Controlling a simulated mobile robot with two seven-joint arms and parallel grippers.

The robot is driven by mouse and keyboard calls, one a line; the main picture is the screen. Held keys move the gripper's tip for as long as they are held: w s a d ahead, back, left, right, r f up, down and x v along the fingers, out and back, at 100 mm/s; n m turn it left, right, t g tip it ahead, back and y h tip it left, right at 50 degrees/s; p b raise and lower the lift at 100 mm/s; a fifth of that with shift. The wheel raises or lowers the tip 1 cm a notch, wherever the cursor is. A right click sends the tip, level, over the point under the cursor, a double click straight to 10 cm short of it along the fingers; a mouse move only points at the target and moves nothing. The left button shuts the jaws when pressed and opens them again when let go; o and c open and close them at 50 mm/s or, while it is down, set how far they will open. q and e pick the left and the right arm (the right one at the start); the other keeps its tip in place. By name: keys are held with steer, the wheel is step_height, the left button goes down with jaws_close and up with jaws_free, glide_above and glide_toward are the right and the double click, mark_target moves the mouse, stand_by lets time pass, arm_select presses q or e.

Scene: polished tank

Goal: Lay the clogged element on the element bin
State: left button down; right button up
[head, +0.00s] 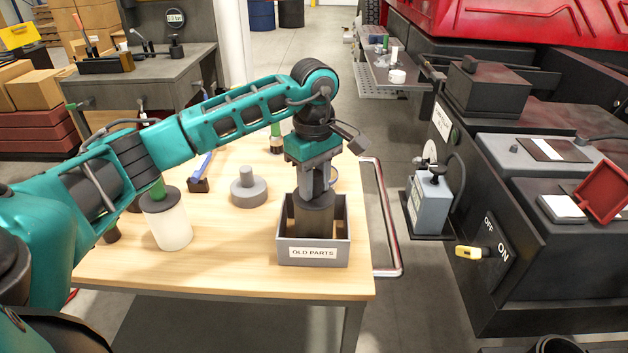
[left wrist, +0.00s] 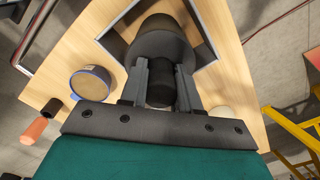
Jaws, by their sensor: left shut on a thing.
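The clogged element (head: 313,219) is a dark grey cylinder with a narrower knob on top. It stands upright inside the element bin (head: 283,250), a grey open box labelled OLD PARTS on the wooden table. My left gripper (head: 315,190) points down over the bin and is shut on the element's knob. In the left wrist view the two fingers (left wrist: 160,88) flank the black knob, and the wide dark body (left wrist: 160,45) lies beyond, within the bin's walls (left wrist: 120,22). Whether the element's base touches the bin floor is hidden. My right gripper is not in view.
On the table (head: 225,270) stand a white cylinder with a dark cap (head: 168,225), a grey round piece with a knob (head: 248,190) and a blue-handled tool (head: 203,168). A metal rail (head: 387,220) runs along the right edge. Dark machinery (head: 555,260) stands farther right.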

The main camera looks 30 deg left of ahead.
arm_select(q)
steer(key=shift+f+b, duration=0.35)
steer(key=shift+f, duration=0.2)
stand_by(0.8)
steer(key=c, duration=0.7)
jaws_free()
steer(key=shift+c, duration=0.2)
steer(key=shift+r, duration=0.1)
steer(key=shift+r+p, duration=2.15)
steer(key=shift+r, duration=0.8)
steer(key=shift+f, duration=0.1)
